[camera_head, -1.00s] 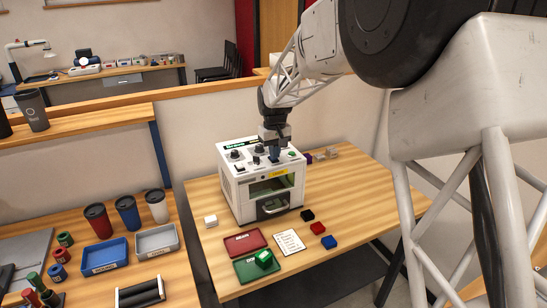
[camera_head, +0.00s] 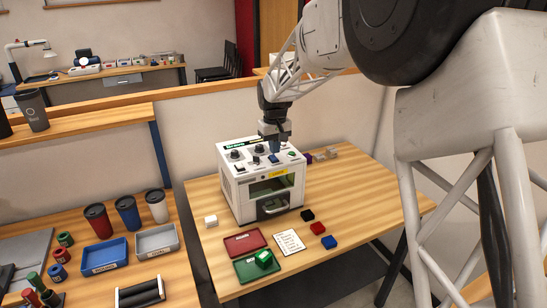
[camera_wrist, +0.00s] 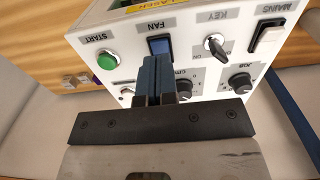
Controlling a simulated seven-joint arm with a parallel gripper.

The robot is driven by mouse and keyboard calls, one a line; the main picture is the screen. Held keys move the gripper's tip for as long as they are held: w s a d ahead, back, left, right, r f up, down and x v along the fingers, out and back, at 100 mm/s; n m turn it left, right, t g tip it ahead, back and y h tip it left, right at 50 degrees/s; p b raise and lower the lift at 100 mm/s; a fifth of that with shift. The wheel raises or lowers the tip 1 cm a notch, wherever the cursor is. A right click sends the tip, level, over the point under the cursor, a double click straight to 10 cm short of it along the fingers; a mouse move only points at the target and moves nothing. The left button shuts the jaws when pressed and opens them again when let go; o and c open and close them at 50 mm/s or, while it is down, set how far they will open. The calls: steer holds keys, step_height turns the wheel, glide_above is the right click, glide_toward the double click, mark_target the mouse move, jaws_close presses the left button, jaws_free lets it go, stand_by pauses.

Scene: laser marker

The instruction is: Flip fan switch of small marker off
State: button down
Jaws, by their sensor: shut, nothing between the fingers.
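The small marker (camera_head: 239,199) is a white box with a top panel of knobs and switches, standing on the wooden table. Its blue fan switch (camera_wrist: 160,45) sits under the FAN label, between the green start button (camera_wrist: 107,61) and the key switch (camera_wrist: 214,44). The fan switch also shows in the head view (camera_head: 273,159). My gripper (camera_wrist: 153,60) is shut and empty, its blue fingertips just beside the fan switch in the wrist view. In the head view my gripper (camera_head: 276,150) is right above the switch. Whether the tips touch it, and which way the rocker is tilted, I cannot tell.
The mains switch (camera_wrist: 268,38) and two more knobs share the panel. A red tray (camera_head: 245,243), a green tray (camera_head: 246,271) with a green block, a white card (camera_head: 289,242) and small blocks lie in front of the marker. The table's right side is mostly clear.

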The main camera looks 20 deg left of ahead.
mark_target(276, 159)
steer(key=shift+r, duration=2.4)
steer(key=shift+d+r, duration=0.15)
steer(key=shift+d, duration=0.05)
steer(key=s+d+r+m, duration=0.1)
steer(key=s+d+r, duration=0.3)
steer(key=d, duration=0.6)
steer(key=s+d+r+m+t, duration=0.1)
steer(key=s+d+m, duration=0.1)
steer(key=s+d, duration=0.55)
steer(key=s+d+r+m, duration=0.1)
steer(key=s+d+r, duration=0.25)
steer(key=d, duration=0.85)
steer(key=s+d+f+m, duration=0.1)
steer(key=s+d+f, duration=0.1)
steer(key=s+d, duration=0.4)
steer(key=s+d+f+m+t, duration=0.1)
steer(key=s+d, duration=0.5)
steer(key=s, duration=0.6)
steer(key=s+d+f+m, duration=0.3)
steer(key=s+d, duration=0.3)
steer(key=s, duration=0.4)
steer(key=shift+f+t, duration=0.3)
steer(key=shift+f, duration=0.45)
